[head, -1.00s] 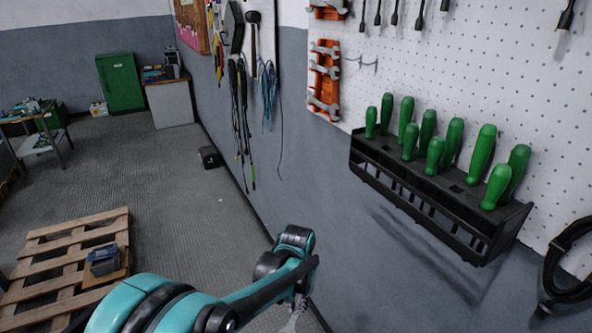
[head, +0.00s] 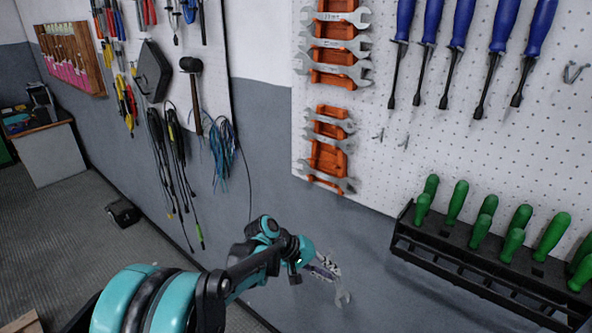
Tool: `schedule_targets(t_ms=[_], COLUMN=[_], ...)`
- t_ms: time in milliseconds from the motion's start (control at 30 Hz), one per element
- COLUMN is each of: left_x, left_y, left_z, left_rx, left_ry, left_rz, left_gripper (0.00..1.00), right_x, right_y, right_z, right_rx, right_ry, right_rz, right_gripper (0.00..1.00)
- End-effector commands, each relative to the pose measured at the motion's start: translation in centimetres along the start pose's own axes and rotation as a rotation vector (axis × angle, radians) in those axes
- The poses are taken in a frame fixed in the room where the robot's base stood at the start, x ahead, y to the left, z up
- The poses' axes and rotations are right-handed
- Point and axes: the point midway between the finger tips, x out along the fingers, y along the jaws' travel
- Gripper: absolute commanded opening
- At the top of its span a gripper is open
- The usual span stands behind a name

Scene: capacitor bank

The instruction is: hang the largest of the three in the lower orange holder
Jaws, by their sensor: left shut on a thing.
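My left gripper (head: 322,268) is low in the middle of the head view, in front of the grey wall below the pegboard. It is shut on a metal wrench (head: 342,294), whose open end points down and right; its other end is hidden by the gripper. The lower orange holder (head: 325,157) hangs on the pegboard's left edge, above the gripper. It bears wrenches at its top and bottom, with bare orange between. The gripper and wrench are apart from it. My right gripper is not in view.
An upper orange holder (head: 322,76) with several wrenches is just above. A black rack (head: 470,262) with green-handled tools juts out at the right. Blue-handled screwdrivers (head: 461,22) hang at top right. Cables and a mallet (head: 192,90) hang on the left board.

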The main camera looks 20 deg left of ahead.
Motion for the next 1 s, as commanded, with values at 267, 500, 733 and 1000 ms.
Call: schedule_targets(t_ms=[267, 500, 733, 1000], left_x=[-13.2, -22.1, -24.7, -23.9], left_y=[10.7, 13.8, 14.1, 14.6], left_z=[-6.0, -9.9, -11.1, -11.9], left_rx=[-0.229, -0.285, -0.292, -0.29], left_ry=[0.382, 0.628, 0.701, 0.7], left_rz=[0.504, 0.707, 0.754, 0.755], left_gripper=[0.0, 0.0, 0.0, 0.0], right_x=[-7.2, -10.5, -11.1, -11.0], right_y=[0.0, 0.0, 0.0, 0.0], right_z=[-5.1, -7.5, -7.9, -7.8], right_rx=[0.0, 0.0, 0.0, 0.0], right_ry=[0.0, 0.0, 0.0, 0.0], right_rz=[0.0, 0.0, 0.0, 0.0], right_gripper=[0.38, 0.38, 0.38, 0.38])
